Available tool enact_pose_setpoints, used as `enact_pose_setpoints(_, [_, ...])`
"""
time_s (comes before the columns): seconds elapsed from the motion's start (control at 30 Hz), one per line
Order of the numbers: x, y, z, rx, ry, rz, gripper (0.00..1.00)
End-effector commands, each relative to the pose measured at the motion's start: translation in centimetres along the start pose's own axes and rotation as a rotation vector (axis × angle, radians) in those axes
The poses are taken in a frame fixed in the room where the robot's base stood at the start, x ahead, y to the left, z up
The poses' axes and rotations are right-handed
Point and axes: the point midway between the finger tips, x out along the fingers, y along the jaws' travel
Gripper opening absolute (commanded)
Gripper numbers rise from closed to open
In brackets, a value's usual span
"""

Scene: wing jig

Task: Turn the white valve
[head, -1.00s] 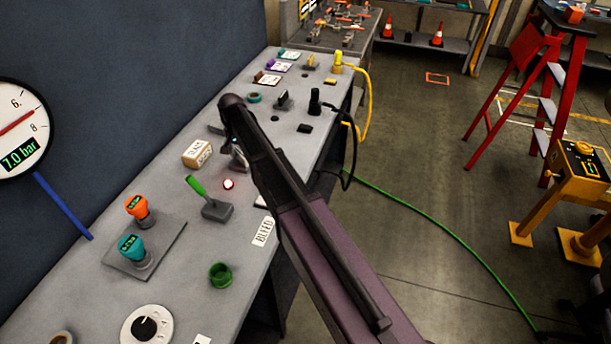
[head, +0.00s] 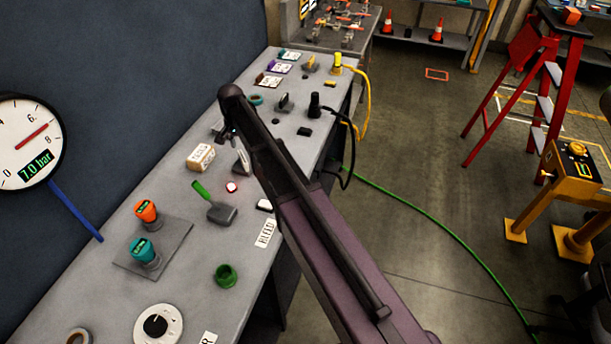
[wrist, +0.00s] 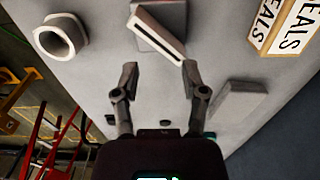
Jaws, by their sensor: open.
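The white valve shows in the wrist view as a grey block with a flat white handle (wrist: 158,33) set slantwise at the top middle. In the head view the valve (head: 242,164) is on the bench, partly covered by my arm. My gripper (wrist: 160,72) is open and empty, its two fingers spread on either side below the handle's lower end. No contact with the handle shows. In the head view my gripper (head: 228,134) is over the bench just beyond the valve, its fingers mostly hidden by the arm.
A SEALS box (head: 201,157) is left of the valve. A lit button (head: 232,187), green lever (head: 214,204) and small white block (head: 264,205) are nearer. A black valve (head: 285,102) and black plug (head: 315,104) are farther along.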

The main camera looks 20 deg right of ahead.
Motion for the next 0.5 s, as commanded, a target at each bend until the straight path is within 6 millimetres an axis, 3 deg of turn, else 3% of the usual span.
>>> enact_pose_setpoints(0.5, [-4.8, 0.0, 0.0, 0.000, 0.000, 0.000, 0.56])
